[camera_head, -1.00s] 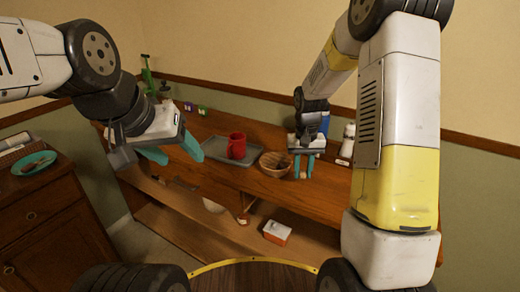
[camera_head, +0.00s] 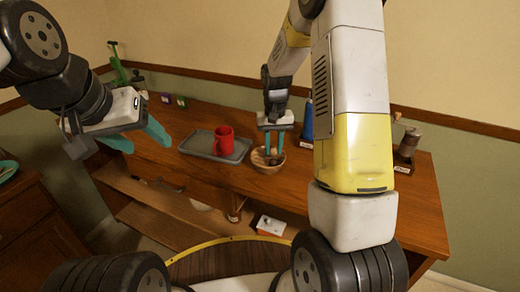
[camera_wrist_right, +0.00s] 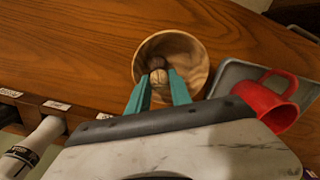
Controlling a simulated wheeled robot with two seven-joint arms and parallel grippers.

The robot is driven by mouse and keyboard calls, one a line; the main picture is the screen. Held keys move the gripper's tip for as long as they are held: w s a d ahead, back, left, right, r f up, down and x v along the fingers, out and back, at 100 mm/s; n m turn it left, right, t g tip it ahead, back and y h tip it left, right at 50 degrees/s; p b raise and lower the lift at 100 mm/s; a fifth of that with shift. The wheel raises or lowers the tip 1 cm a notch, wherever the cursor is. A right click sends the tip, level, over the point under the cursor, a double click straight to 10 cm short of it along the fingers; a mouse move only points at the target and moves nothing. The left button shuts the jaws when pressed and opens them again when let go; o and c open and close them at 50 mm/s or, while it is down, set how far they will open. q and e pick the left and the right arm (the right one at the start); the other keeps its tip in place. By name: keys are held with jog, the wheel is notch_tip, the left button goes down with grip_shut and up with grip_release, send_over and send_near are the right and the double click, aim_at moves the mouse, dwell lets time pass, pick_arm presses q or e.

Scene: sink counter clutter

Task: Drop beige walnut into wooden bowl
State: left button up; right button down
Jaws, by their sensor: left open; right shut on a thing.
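The wooden bowl (camera_head: 262,167) stands on the counter, right of the grey tray; it also shows in the right wrist view (camera_wrist_right: 196,60). My right gripper (camera_head: 274,155) points down over the bowl, its teal fingertips at the bowl's opening in the right wrist view (camera_wrist_right: 159,82). It is shut on the beige walnut (camera_wrist_right: 159,77), which shows between the fingertips. A darker brown round thing (camera_wrist_right: 157,62) shows just beyond the walnut, against the bowl's inside. I cannot tell the walnut's exact height over the bowl. My left gripper (camera_head: 139,139) is open and empty at the left, away from the bowl.
A red mug (camera_head: 223,141) stands on the grey tray (camera_head: 197,144), left of the bowl. A blue bottle (camera_head: 308,120) and a dark grinder (camera_head: 408,144) stand to the right. A white and orange box (camera_head: 270,226) lies below the counter.

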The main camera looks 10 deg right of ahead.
jog(key=shift+f, duration=0.45)
jog(key=c, duration=1.1)
grip_release()
notch_tip(320, 180, up, 7)
jog(key=shift+r, duration=0.4)
